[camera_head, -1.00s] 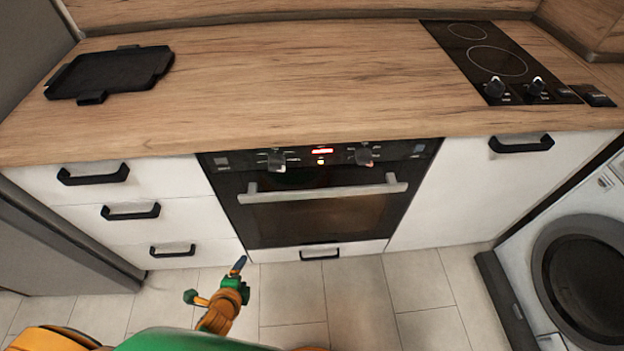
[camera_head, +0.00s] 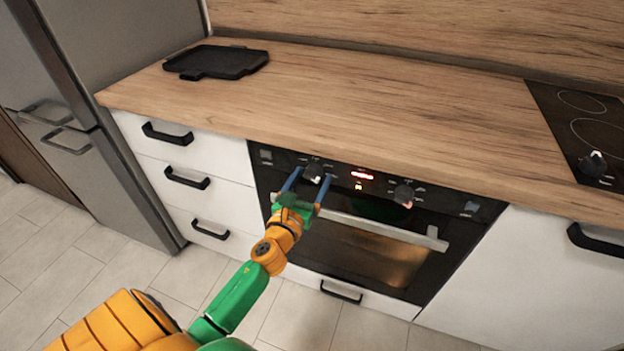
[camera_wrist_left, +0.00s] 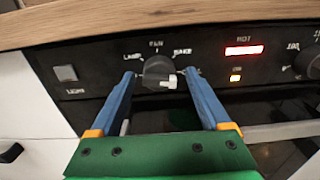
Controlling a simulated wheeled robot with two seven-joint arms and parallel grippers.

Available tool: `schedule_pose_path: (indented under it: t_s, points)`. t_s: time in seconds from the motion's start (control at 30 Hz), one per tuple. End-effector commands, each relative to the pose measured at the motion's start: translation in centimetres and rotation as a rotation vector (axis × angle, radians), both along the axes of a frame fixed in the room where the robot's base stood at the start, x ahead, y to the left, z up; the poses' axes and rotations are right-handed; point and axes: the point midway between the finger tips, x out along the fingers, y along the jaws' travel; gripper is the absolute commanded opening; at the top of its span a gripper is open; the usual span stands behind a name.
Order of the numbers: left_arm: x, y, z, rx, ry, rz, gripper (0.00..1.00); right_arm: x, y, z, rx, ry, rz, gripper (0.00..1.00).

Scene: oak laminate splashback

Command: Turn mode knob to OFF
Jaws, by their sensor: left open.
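The mode knob (camera_head: 314,171) is the dark left knob on the black oven panel, with labels that look like LAMP, FAN and BAKE around it in the left wrist view (camera_wrist_left: 157,69). A white mark on its face sits at the lower right. No OFF label can be made out. My left gripper (camera_head: 308,179) is open in front of the panel. In the left wrist view its two blue fingers (camera_wrist_left: 159,74) stand on either side of the knob; contact cannot be told. My right gripper is not in view.
A second knob (camera_head: 403,194) lies right of the red display (camera_head: 362,175). The oven handle (camera_head: 385,229) runs below the panel. A square light button (camera_wrist_left: 65,73) is at the panel's left. The wooden counter (camera_head: 400,110) overhangs above, with a black tray (camera_head: 216,61) on it.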

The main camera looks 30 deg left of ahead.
Motion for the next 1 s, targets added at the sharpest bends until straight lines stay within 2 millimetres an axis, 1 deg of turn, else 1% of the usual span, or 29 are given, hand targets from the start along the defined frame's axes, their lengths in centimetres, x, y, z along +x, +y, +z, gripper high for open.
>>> schedule_pose_path:
  t_s: [0.2,0.23,0.27,0.3,0.37,0.4,0.47,0.5,0.53,0.77,1.0]
  points:
    - [0.10,0.02,-0.06,-0.001,0.001,0.000,0.81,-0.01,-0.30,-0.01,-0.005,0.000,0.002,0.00]
    - [0.09,0.02,-0.06,-0.001,0.001,0.000,0.78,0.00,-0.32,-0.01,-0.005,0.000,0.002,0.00]
    - [0.09,0.01,-0.06,-0.001,0.001,0.000,0.70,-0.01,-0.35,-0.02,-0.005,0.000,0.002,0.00]
    - [0.09,0.01,-0.06,-0.001,0.001,0.000,0.59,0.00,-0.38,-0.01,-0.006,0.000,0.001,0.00]
    - [0.08,0.01,-0.06,-0.001,0.001,0.000,0.43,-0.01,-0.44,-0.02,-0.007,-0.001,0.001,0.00]
    - [0.08,0.01,-0.06,-0.002,0.001,0.000,0.32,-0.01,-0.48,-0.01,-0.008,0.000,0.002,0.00]
    - [0.08,0.01,-0.06,-0.002,0.001,0.000,0.16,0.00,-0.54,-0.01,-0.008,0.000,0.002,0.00]
    - [0.07,0.01,-0.06,-0.002,0.001,0.000,0.05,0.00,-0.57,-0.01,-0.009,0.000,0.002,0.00]
    - [0.07,0.01,-0.06,-0.002,0.001,-0.001,0.00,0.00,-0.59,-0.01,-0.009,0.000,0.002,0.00]
    - [0.07,0.00,-0.06,-0.023,-0.004,-0.001,0.00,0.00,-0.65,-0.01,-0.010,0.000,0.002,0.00]
    - [0.08,-0.01,-0.03,-0.137,-0.033,0.000,0.00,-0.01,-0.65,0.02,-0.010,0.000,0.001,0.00]
